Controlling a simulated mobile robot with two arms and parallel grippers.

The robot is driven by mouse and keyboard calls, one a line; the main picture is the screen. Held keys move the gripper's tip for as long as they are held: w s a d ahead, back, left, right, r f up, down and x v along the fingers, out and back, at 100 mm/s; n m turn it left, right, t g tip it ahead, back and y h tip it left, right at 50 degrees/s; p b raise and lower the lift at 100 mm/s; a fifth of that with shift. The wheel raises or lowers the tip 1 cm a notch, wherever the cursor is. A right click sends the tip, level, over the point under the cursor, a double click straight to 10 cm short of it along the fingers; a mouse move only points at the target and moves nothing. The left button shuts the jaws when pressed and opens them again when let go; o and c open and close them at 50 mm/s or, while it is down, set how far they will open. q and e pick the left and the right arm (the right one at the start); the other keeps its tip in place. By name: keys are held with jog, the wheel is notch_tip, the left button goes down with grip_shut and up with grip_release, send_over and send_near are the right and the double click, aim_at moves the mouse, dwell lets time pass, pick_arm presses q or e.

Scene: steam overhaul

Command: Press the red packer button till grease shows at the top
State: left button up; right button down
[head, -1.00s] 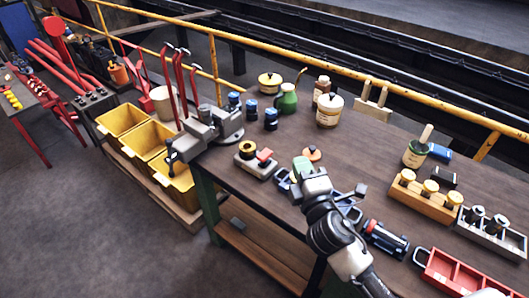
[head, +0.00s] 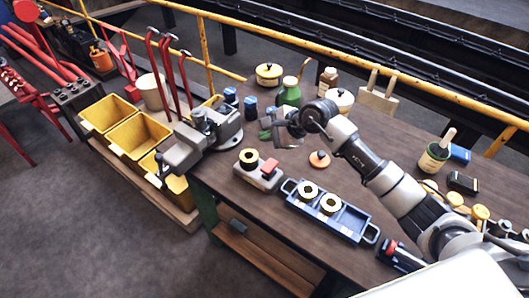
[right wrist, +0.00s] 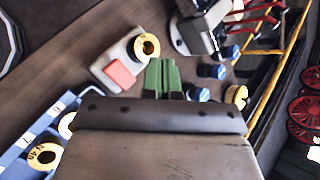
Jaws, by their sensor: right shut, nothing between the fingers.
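The packer is a pale grey block (head: 255,180) on the bench with a red button (head: 270,166) on its right end and a brass ring (head: 249,158) on its left. In the right wrist view the red button (right wrist: 120,73) and brass ring (right wrist: 147,46) lie just ahead and left of the fingers. I cannot tell whether grease shows at the ring's top. My right gripper (head: 267,129) is shut and empty, above the bench behind the packer and apart from the button. Its green fingertips (right wrist: 162,76) show side by side. My left gripper is not in view.
A blue tray (head: 352,222) with two brass rings is right of the packer. A grey vise (head: 215,130) stands to its left. An orange-topped disc (head: 319,159), blue cups (head: 250,106) and a green can (head: 290,93) are nearby.

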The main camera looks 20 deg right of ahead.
aim_at(270, 166)
jog(key=f+b, duration=0.1)
jog(key=f, duration=0.1)
jog(key=f+b, duration=0.2)
jog(key=f, duration=0.1)
jog(key=f+b, duration=0.2)
jog(key=f, duration=0.1)
jog(key=shift+s+d+f, duration=0.1)
jog(key=shift+s+d, duration=0.05)
jog(key=shift+d, duration=0.15)
jog(key=shift+f, duration=0.2)
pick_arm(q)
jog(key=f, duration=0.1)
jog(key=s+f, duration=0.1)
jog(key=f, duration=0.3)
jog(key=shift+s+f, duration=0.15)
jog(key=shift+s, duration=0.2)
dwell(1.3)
